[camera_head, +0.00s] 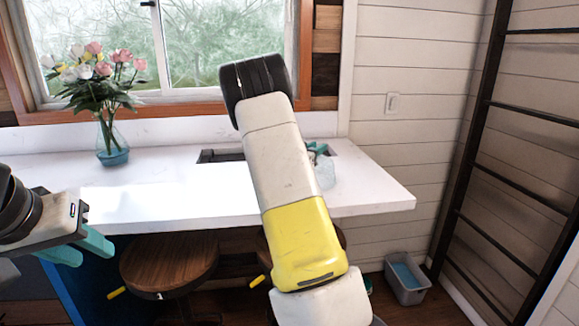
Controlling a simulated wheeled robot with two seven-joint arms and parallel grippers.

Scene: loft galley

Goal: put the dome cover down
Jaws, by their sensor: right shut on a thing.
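A clear, glassy shape, which looks like the dome cover (326,174), shows at the right part of the white counter, just right of my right arm. Most of it is hidden behind that arm. My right gripper (317,151) shows only as a small teal and dark piece at the top of the dome cover, and it is shut on it. I cannot tell whether the cover's rim touches the counter. My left gripper (94,254) is at the left edge, in front of the counter. Its two teal fingers are apart with nothing between them.
A glass vase of flowers (112,144) stands on the left of the white counter (165,200). A dark inset (221,155) lies behind my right arm. Stools (168,262) stand below. A grey bin (407,280) and a dark ladder (483,110) are at right.

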